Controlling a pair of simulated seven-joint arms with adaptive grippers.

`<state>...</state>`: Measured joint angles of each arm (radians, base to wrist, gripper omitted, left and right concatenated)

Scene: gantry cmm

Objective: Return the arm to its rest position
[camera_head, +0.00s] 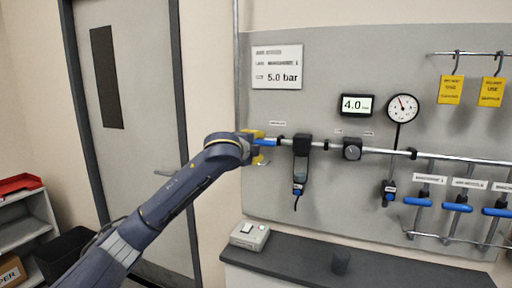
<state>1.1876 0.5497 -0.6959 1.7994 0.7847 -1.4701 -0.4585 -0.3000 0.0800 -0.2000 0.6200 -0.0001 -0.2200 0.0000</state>
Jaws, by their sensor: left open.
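My left arm reaches up from the lower left to the pipe on the grey wall panel. My left gripper (259,147) is at the left end of the pipe and is open. A blue valve handle (267,142) shows right at the gripper, with yellow parts just above and below it. I cannot tell whether the fingers touch the handle. The wrist hides part of this spot. My right gripper is not in view.
The panel (330,200) carries a dial gauge (403,107), a display reading 4.0 (357,105), several blue-handled valves and yellow tags (451,90). A shelf (25,232) stands far left.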

